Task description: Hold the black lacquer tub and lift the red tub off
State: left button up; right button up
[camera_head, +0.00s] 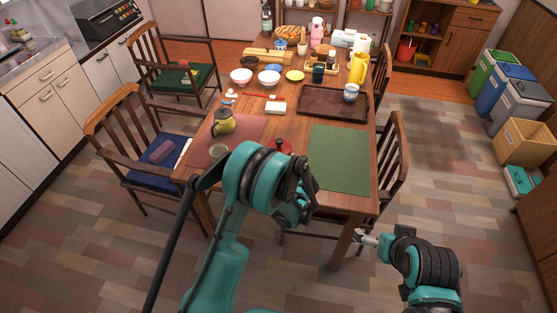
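A small dark red round thing with a dark top (281,146) stands on the table (290,126) just behind my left arm. It may be the stacked tubs, but my arm hides much of it, and I cannot tell a black tub from a red tub. My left gripper (303,208) hangs over the near part of the table, beside the green mat, mostly hidden by its own wrist. My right gripper (364,238) is off the table's near right corner, over the floor, apart from any tub. I cannot tell whether either is open.
A green mat (340,160) lies clear at the near right of the table. A dark tray (330,103) holds a blue-and-white cup (351,92). A teapot (223,122) and green cup (218,152) stand left. Bowls and bottles crowd the far end. Chairs flank the table.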

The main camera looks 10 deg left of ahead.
pick_arm(q)
jog(key=o, duration=1.5)
jog(key=shift+s, duration=0.1)
